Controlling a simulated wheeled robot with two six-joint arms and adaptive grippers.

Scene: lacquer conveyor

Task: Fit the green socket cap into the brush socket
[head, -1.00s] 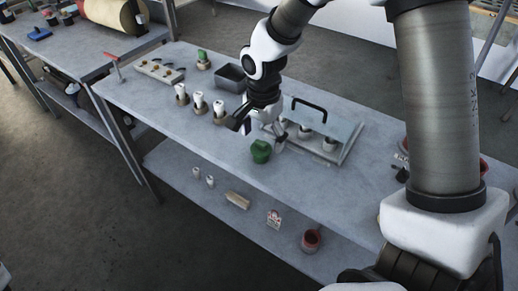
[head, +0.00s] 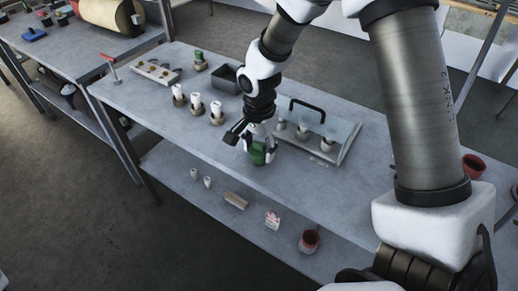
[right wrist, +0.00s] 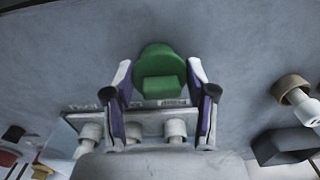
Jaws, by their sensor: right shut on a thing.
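The green socket cap (head: 257,156) is at the front edge of the grey table, left of the covered fixture. My right gripper (head: 260,146) reaches down over it and is shut on it. In the right wrist view the cap (right wrist: 160,76) sits between the two fingers (right wrist: 160,92). I cannot tell whether the cap touches the table. I cannot tell for sure which piece is the brush socket. A row of white pieces in brownish collars (head: 197,103) stands to the left, and a green-topped piece (head: 200,59) stands behind them. My left gripper is not in view.
Right of the gripper is a fixture (head: 345,146) with a clear cover, a black handle (head: 308,106) and grey-white cups inside. A dark open bin (head: 226,78) stands behind. The lower shelf holds small items.

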